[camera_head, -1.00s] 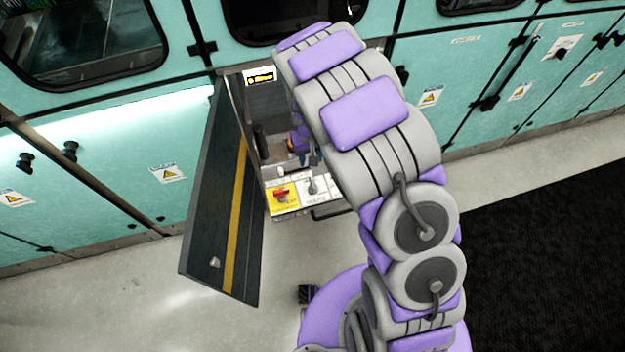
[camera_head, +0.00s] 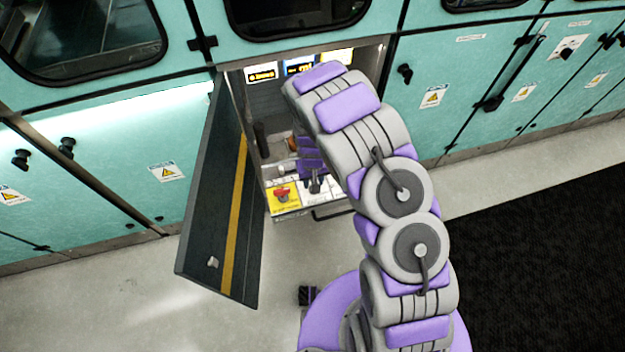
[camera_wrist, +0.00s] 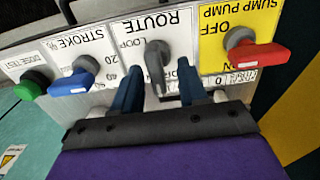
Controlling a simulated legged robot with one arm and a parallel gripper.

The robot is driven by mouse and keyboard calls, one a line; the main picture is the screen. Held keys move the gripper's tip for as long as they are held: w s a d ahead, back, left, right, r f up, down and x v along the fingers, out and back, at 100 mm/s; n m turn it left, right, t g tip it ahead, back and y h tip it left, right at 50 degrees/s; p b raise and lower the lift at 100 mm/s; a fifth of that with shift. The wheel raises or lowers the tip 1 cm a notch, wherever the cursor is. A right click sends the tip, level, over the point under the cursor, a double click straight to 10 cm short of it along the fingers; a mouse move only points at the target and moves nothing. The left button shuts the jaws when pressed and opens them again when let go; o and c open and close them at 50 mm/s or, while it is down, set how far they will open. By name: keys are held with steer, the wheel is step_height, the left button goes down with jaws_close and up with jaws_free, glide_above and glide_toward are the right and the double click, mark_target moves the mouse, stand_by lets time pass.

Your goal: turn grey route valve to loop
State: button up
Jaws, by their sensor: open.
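The grey route valve (camera_wrist: 157,62) sits on the white ROUTE panel (camera_wrist: 178,22) in the wrist view, which shows the labels upside down. Its handle points down the picture, toward my gripper. The word LOOP is printed to the upper left of the valve. My gripper (camera_wrist: 160,78) is open, with one dark blue finger on each side of the handle. Gaps show between handle and fingers, and I cannot tell any contact. In the head view my gripper (camera_head: 314,182) is inside the open cabinet, and the grey valve is mostly hidden by it.
The red sump pump handle (camera_wrist: 255,52) is close on the right in the wrist view. The blue stroke handle (camera_wrist: 72,82) and green dose test knob (camera_wrist: 33,84) are on the left. The open cabinet door (camera_head: 215,200) stands left of my arm. Lit displays (camera_head: 262,73) are inside.

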steer(key=shift+d, duration=0.35)
steer(key=shift+a, duration=0.3)
steer(key=c, duration=0.5)
steer(key=shift+d, duration=0.15)
jaws_close()
steer(key=m+p, duration=0.1)
steer(key=m, duration=0.3)
steer(key=shift+p, duration=0.3)
steer(key=m, duration=0.9)
steer(key=shift+m, duration=0.3)
steer(key=shift+m+b, duration=0.45)
steer(key=shift+m, duration=1.75)
